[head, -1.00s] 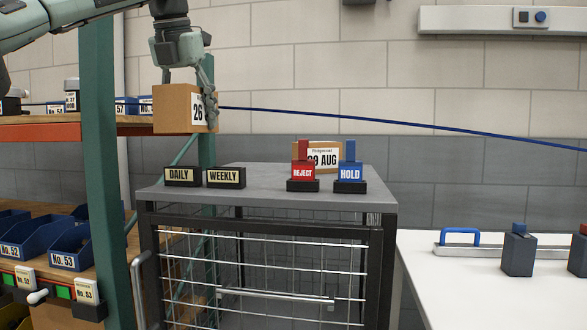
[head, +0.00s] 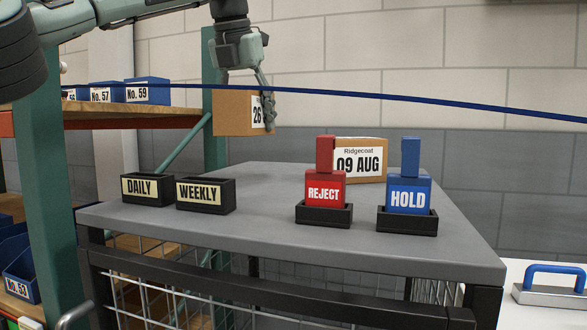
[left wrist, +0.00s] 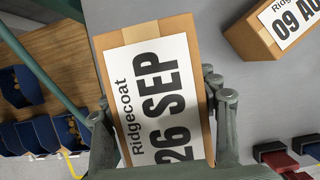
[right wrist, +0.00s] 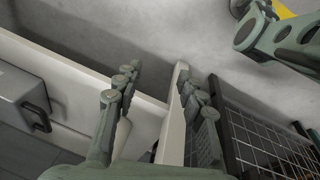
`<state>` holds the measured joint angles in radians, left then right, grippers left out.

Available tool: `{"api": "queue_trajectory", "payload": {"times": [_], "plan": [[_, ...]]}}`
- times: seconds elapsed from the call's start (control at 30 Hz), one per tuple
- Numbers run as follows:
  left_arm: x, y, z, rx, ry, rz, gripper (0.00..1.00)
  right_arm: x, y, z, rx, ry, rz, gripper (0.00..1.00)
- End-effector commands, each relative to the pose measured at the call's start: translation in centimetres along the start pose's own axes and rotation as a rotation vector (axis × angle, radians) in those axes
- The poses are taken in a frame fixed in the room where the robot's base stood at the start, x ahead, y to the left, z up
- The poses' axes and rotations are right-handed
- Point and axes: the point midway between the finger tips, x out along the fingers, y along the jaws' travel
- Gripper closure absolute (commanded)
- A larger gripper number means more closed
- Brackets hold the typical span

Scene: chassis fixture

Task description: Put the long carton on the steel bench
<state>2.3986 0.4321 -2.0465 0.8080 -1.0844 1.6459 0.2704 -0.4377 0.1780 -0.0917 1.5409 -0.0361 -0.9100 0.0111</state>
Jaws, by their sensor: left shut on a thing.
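My left gripper (head: 247,98) is shut on a brown carton (head: 230,113) with a white label. In the left wrist view the carton (left wrist: 150,32) reads "Ridgecoat 26 SEP", with the gripper's fingers (left wrist: 160,106) on either side. In the head view it hangs at the far left of a grey-topped bench (head: 270,200) with mesh sides; I cannot tell whether it touches. A second carton (head: 358,143), marked "Ridgecoat 09 AUG", stands at the back of that top. My right gripper (right wrist: 157,96) is open, its fingers apart with nothing visibly held; it is outside the head view.
Black DAILY (head: 146,189) and WEEKLY (head: 206,195) holders stand at the left of the grey top. Red REJECT (head: 324,190) and blue HOLD (head: 407,193) blocks stand in front of the second carton. A green shelf post (head: 52,180) stands left. The middle top is clear.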

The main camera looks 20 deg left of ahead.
Motion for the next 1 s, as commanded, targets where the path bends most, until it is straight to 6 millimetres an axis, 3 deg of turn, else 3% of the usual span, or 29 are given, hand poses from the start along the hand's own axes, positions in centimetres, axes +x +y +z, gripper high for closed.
{"api": "queue_trajectory", "payload": {"times": [0.13, 0.2, 0.3, 0.4, 0.57, 0.8, 1.0], "plan": [[1.6, -3.4, -1.6, 0.007, -0.001, 0.0, 0.9, -0.1, -0.1, 0.3, 0.004, -0.011, -0.004, 0.6], [2.3, -4.8, -2.1, 0.006, -0.001, 0.001, 0.9, -1.1, -0.1, -0.8, 0.015, 0.009, -0.005, 0.6], [3.0, -6.5, -2.8, 0.004, -0.001, 0.001, 0.9, -1.9, 0.1, -2.1, 0.024, 0.029, -0.006, 0.6], [3.5, -7.5, -3.2, 0.002, -0.003, 0.0, 0.9, -1.9, 0.1, -2.0, 0.025, 0.023, -0.007, 0.6], [4.2, -8.0, -3.6, 0.0, -0.002, -0.001, 0.9, -1.9, 0.1, -1.8, 0.026, 0.018, -0.007, 0.6], [7.1, -8.0, -4.9, -0.001, -0.001, -0.001, 0.9, -2.1, 0.1, -2.0, 0.026, 0.023, -0.008, 0.6], [7.5, -8.0, -5.0, -0.002, -0.003, -0.002, 0.9, -2.1, 0.1, -2.1, 0.026, 0.028, -0.007, 0.6]]}}
